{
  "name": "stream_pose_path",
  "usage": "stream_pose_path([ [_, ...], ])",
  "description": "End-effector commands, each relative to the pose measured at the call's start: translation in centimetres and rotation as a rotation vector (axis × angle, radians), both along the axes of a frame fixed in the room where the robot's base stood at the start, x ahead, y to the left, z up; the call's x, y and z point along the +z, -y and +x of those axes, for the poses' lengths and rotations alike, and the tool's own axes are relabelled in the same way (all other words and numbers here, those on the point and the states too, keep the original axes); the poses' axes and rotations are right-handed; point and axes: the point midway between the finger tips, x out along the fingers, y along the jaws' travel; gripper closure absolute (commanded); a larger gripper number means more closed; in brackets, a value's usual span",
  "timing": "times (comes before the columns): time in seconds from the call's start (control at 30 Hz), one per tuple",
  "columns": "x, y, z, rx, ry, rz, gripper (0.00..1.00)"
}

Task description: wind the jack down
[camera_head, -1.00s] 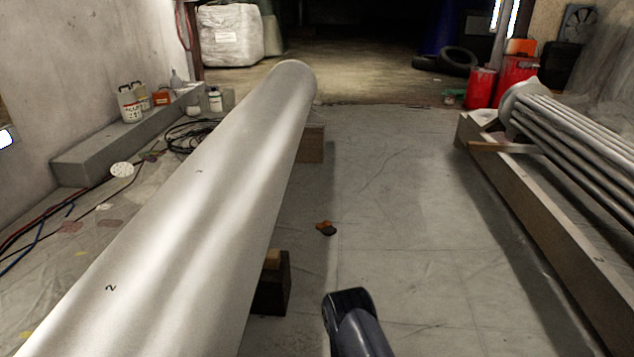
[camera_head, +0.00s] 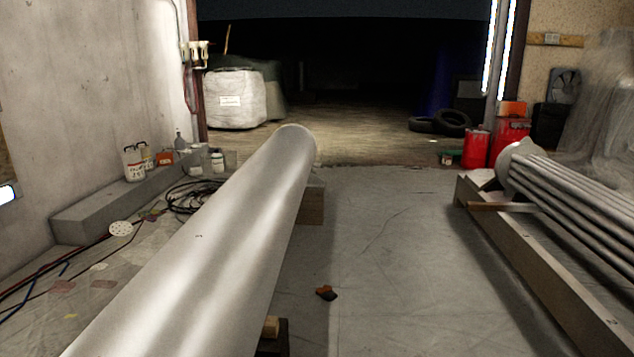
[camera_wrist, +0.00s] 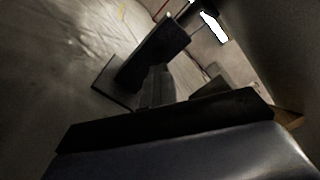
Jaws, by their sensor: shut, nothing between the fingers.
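I cannot make out a jack for certain in either view. The long pale metal tube (camera_head: 205,235) lies lengthwise in the head view on low supports. A dark support with a wooden piece on it (camera_head: 272,335) shows beside its near right side, cut by the bottom edge. My gripper (camera_wrist: 158,84) shows in the wrist view, dim, with its fingers together and empty. A dark slanted block (camera_wrist: 153,52) stands beyond the fingertips; whether they touch it I cannot tell. My gripper is out of the head view.
A timber rack with several thin pipes (camera_head: 570,195) stands at the right. The sheeted floor (camera_head: 390,270) between it and the tube is clear but for a small orange and black item (camera_head: 326,293). A grey ledge (camera_head: 85,220) runs along the left wall.

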Motion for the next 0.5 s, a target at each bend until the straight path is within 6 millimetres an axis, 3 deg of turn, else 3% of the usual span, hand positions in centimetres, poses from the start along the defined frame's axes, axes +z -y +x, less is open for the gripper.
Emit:
stream_pose_path([
  [0.5,-1.4,-0.1,-0.8,0.001,-0.002,-0.002,1.00],
])
